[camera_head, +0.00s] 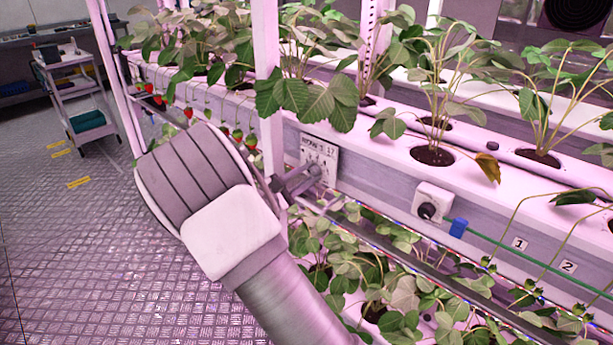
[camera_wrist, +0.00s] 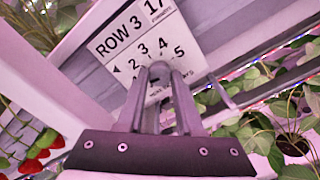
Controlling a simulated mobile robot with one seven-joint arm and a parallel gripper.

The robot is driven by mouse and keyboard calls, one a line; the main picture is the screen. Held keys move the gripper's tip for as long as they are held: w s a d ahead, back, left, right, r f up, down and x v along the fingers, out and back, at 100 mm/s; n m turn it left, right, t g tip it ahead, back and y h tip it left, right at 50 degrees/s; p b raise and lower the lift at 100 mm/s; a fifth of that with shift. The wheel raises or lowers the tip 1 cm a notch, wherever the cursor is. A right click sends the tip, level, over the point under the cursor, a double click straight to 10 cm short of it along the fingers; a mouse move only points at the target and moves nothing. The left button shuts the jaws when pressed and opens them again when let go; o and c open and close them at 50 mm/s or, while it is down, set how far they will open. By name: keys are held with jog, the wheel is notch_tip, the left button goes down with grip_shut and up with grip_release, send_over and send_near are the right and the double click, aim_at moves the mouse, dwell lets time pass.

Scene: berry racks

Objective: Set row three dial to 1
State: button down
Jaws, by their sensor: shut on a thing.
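The row three dial plate (camera_wrist: 112,47) is a white placard in the wrist view, marked "ROW 3" and "17", with the digits 2, 3, 4 and 5 readable around a grey knob (camera_wrist: 159,69). No digit 1 can be made out; the fingers cover the lower part. My gripper (camera_wrist: 160,78) is shut on the knob, a finger on each side. In the head view the plate (camera_head: 319,153) sits on the rack's front face and my gripper (camera_head: 306,179) reaches its lower part. Where the knob points cannot be told.
A white socket box (camera_head: 433,201) with a black knob and a blue connector (camera_head: 458,228) are on the rack to the right. A white post (camera_head: 267,80) stands just left of the plate. Strawberry leaves and red berries (camera_head: 188,112) hang nearby. A cart (camera_head: 80,95) stands at back left.

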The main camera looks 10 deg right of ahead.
jog(key=c, duration=0.6)
grip_release()
jog(key=p+v, duration=0.2)
jog(key=v, duration=1.5)
jog(key=shift+s+a+p, duration=0.15)
jog(key=shift+p, duration=0.2)
jog(key=shift+r, duration=0.1)
